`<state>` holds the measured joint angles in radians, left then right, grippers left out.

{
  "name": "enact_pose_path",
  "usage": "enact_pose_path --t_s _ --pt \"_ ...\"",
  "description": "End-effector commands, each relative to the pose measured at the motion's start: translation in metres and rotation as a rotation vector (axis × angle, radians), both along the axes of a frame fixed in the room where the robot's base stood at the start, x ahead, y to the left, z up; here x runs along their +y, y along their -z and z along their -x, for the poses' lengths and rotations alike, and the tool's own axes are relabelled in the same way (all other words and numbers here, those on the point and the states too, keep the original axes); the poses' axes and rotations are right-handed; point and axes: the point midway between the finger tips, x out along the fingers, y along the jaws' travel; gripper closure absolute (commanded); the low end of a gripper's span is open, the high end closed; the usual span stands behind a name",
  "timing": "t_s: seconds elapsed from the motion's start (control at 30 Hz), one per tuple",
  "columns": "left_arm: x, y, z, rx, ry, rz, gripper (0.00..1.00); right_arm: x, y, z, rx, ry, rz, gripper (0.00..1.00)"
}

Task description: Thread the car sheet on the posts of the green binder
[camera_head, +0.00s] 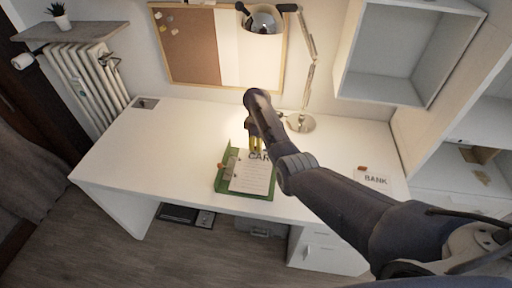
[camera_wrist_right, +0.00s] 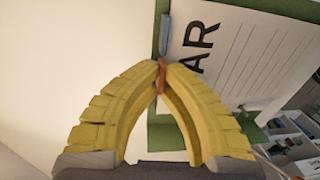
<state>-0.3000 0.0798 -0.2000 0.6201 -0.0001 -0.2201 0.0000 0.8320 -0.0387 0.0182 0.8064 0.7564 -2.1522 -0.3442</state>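The green binder (camera_head: 263,197) lies open on the white desk, and its green edge also shows in the right wrist view (camera_wrist_right: 168,134). The white car sheet (camera_head: 252,178) lies over the binder and shows large letters "AR" in the right wrist view (camera_wrist_right: 235,55). A grey metal part (camera_head: 231,167) is along the binder's left side; I cannot make out the separate posts. My right gripper (camera_head: 257,147) is at the sheet's top edge. Its yellow fingertips (camera_wrist_right: 161,77) meet around a small orange-brown tab at the sheet's edge. My left gripper is not in view.
A bank sheet (camera_head: 373,180) with an orange tab lies at the desk's right. A desk lamp (camera_head: 301,122) stands behind my gripper. A wall shelf box (camera_head: 388,88) hangs at the right. The desk's left half (camera_head: 150,145) is mostly clear.

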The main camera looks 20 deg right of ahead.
Motion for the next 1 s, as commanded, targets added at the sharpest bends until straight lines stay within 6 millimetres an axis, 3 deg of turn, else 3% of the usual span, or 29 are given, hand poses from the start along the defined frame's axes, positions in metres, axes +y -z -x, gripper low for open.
enact_pose_path --t_s 0.17,0.2,0.4,0.77,1.0 --pt "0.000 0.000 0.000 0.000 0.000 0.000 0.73 0.000 0.000 0.000 0.000 0.000 0.000 1.00" --pt "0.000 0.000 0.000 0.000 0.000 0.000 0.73 0.000 0.000 0.000 0.000 0.000 0.000 0.92" --pt "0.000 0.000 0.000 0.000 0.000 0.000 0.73 0.000 0.000 0.000 0.000 0.000 0.000 0.69" --pt "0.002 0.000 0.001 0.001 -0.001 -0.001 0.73 0.000 -0.006 -0.001 -0.001 -0.001 -0.002 0.69" --pt "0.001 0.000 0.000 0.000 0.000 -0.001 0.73 -0.001 -0.039 -0.005 -0.004 -0.001 -0.003 0.69"
